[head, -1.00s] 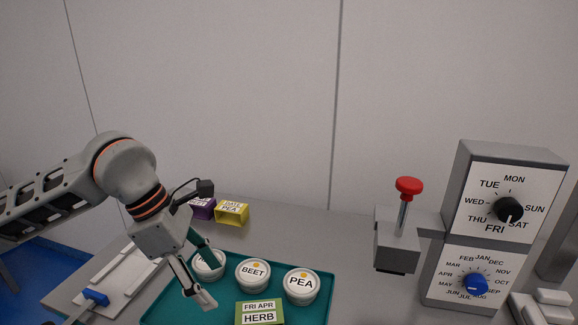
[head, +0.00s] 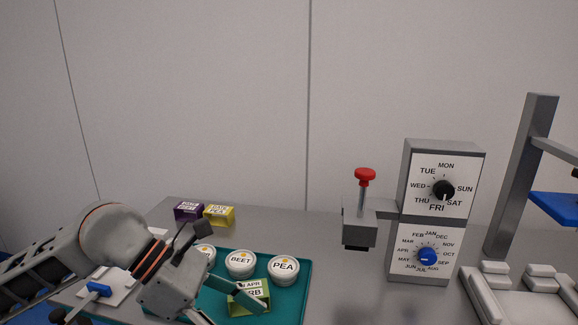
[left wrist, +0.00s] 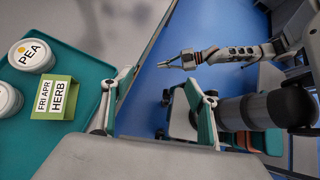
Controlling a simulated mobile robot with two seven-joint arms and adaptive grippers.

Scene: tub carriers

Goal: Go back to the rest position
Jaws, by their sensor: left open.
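My left gripper (head: 222,302) is open and empty low in the head view. It is at the front left of the teal tray (head: 306,300), partly in front of the green carrier marked FRI APR HERB (head: 236,307). In the left wrist view its spread fingers (left wrist: 160,88) have nothing between them and point past the tray edge over the blue floor. Another arm's gripper, apparently my right one (left wrist: 176,62), shows small there; I cannot tell its opening. The white tubs BEET (head: 240,263) and PEA (head: 284,270) stand on the tray; a third tub (head: 207,252) is partly hidden.
Purple (head: 187,211) and yellow (head: 219,215) carriers stand at the back left. A stamp with a red knob (head: 365,175) joins a grey box with two dials (head: 443,190). White racks (head: 510,305) and a grey post (head: 515,190) are at right. A blue-handled tool (head: 97,288) lies at left.

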